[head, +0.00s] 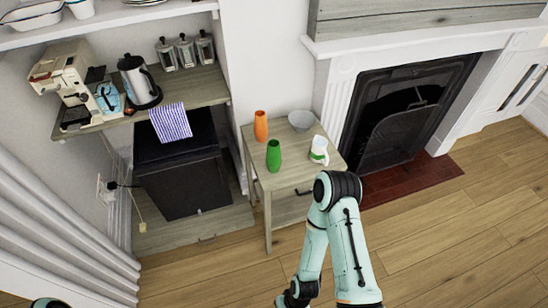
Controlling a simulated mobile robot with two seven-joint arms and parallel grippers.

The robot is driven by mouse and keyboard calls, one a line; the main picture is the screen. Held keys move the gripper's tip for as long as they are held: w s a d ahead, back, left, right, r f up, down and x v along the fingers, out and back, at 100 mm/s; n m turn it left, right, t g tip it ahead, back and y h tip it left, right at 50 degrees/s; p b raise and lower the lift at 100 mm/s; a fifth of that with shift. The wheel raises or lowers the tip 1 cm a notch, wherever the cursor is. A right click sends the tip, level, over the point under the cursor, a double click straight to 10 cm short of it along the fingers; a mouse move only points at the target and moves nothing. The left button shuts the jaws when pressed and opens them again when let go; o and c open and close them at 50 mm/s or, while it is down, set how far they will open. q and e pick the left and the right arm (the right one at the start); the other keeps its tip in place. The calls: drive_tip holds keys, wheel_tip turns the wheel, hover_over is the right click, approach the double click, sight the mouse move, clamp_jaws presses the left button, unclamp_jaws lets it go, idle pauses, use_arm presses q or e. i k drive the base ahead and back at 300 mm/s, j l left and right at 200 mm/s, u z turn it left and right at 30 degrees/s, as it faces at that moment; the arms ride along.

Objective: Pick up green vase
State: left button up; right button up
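The green vase (273,156) stands upright on a small wooden side table (287,179), near its front left part. An orange vase (261,126) stands just behind it, a little to the left. My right arm comes up from the bottom and bends in front of the table. Its lower end shows at the bottom of the view, and I cannot make out the gripper's fingers there. Only a small piece of my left arm shows at the bottom left corner; its gripper is out of view. No gripper is seen touching the green vase.
A counter (200,88) with a kettle (138,82) stands left, above a black appliance (182,180). A fireplace (402,115) is at right. Wooden floor (450,235) is clear at lower right.

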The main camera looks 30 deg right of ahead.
sight(273, 158)
drive_tip(key=z, duration=1.25)
